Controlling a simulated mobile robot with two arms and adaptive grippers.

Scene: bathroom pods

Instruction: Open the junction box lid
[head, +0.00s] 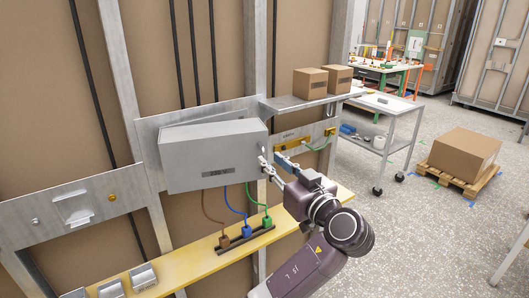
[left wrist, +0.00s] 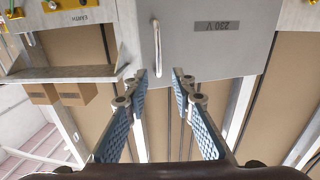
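The grey junction box (head: 205,152) is fixed to the metal wall rail, and its front face carries a dark label. In the left wrist view, the lid (left wrist: 205,55) shows as a flat grey panel marked 230 V, with a pale bar handle (left wrist: 157,48) near its edge. The lid covers the box front; no inside shows. My left gripper (head: 268,163) is at the right edge of the box, by the handle. In the left wrist view, its blue-padded fingers (left wrist: 160,74) are apart with nothing between the pads; the handle lies just beyond the tips. My right gripper is out of view.
Brown, blue and green cables run from below the box to plugs (head: 247,230) on a yellow ledge (head: 180,268). Above right, a shelf (head: 310,100) bears two cartons (head: 310,82).

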